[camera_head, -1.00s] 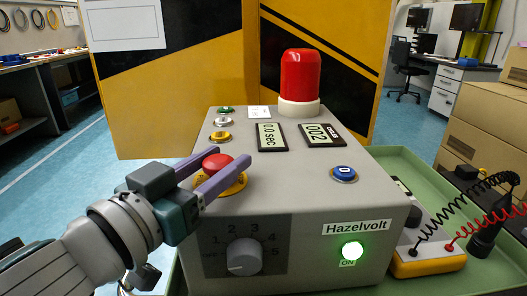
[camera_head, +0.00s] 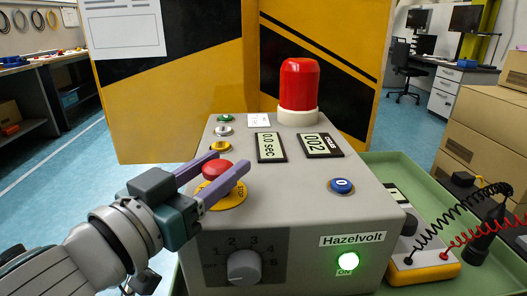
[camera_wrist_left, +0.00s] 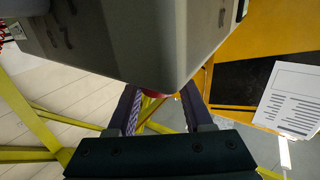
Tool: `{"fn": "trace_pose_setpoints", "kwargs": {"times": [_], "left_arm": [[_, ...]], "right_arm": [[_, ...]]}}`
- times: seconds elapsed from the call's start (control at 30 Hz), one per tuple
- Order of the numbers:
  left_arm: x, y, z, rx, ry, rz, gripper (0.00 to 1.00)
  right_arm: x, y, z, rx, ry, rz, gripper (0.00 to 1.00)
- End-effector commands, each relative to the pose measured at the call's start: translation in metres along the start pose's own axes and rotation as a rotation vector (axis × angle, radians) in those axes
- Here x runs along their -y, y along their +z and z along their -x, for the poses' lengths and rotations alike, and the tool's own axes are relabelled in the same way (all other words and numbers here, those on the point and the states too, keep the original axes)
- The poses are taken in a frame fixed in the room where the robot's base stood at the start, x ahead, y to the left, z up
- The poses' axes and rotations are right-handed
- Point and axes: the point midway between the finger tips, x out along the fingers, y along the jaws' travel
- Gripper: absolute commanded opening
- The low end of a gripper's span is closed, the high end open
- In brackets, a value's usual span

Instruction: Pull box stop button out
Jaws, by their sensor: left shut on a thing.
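The red stop button (camera_head: 216,169) stands on a round yellow plate (camera_head: 226,197) on the top of the grey box (camera_head: 295,200), near its left edge. My left gripper (camera_head: 227,161) comes in from the left with its two purple fingers on either side of the button, shut on it. In the left wrist view, a red sliver of the button (camera_wrist_left: 154,93) shows between the fingers under the box edge; most of it is hidden. My right gripper is in no view.
The box top also bears a red beacon (camera_head: 299,85), two displays, small buttons and a blue button (camera_head: 341,186). A dial (camera_head: 244,265) and a lit green lamp (camera_head: 347,261) are on its front. A yellow meter (camera_head: 424,262) with cables lies to the right in the green tray (camera_head: 390,165).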

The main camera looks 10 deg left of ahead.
Motion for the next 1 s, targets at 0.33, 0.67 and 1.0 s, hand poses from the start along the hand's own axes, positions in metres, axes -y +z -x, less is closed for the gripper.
{"fn": "trace_pose_setpoints", "kwargs": {"times": [0.33, 0.67, 1.0], "left_arm": [[-0.001, -0.005, -0.001, -0.016, 0.005, 0.001, 0.66], [-0.001, -0.003, -0.001, -0.012, 0.003, 0.001, 0.81], [-0.001, -0.002, 0.036, -0.008, 0.003, 0.003, 0.81]], "right_arm": [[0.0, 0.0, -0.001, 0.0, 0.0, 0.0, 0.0], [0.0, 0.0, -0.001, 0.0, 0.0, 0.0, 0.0], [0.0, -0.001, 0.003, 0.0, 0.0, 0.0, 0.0]]}}
